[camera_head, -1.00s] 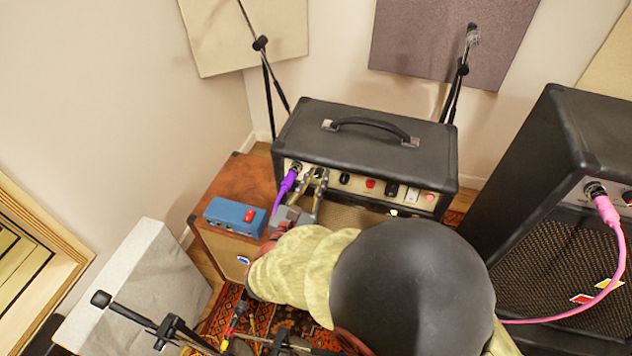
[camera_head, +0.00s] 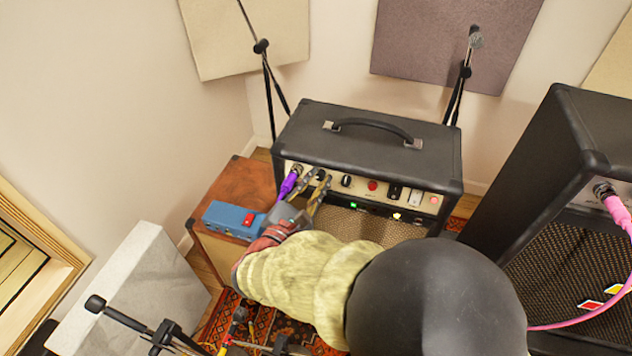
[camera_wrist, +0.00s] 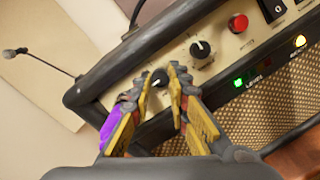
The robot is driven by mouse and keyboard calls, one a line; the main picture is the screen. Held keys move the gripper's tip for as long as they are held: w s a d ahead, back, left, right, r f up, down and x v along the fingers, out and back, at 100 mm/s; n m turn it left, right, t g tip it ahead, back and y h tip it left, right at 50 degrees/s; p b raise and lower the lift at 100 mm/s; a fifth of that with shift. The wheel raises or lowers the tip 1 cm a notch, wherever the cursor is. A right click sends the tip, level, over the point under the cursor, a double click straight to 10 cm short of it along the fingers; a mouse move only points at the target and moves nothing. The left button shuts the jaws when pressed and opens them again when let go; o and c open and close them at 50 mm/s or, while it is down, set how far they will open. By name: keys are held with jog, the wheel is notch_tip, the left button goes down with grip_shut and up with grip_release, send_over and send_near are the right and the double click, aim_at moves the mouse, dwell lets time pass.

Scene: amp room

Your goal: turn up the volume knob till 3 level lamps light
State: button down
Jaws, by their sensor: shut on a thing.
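A black knob with a pale pointer mark (camera_wrist: 159,78) sits on the amp's cream panel in the wrist view. My gripper (camera_wrist: 158,73) is shut on it, one finger on each side. In the head view my gripper (camera_head: 318,177) reaches the left part of the panel of the black amp (camera_head: 370,140), and the fingers partly hide the knob. Under the panel, by the word LEVEL, one green lamp (camera_wrist: 238,82) is lit; it also shows in the head view (camera_head: 353,205). No other lit level lamp shows beside it.
A second knob (camera_wrist: 200,48) and a red button (camera_wrist: 238,22) are to the right of the held knob. A purple plug (camera_head: 288,184) is close on its left. A blue box (camera_head: 233,219) stands on the brown cabinet. A yellowish lamp (camera_head: 397,216) glows farther right.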

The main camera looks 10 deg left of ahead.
jog(key=c, duration=2)
grip_release()
jog(key=v, duration=1.2)
jog(key=shift+f, duration=0.1)
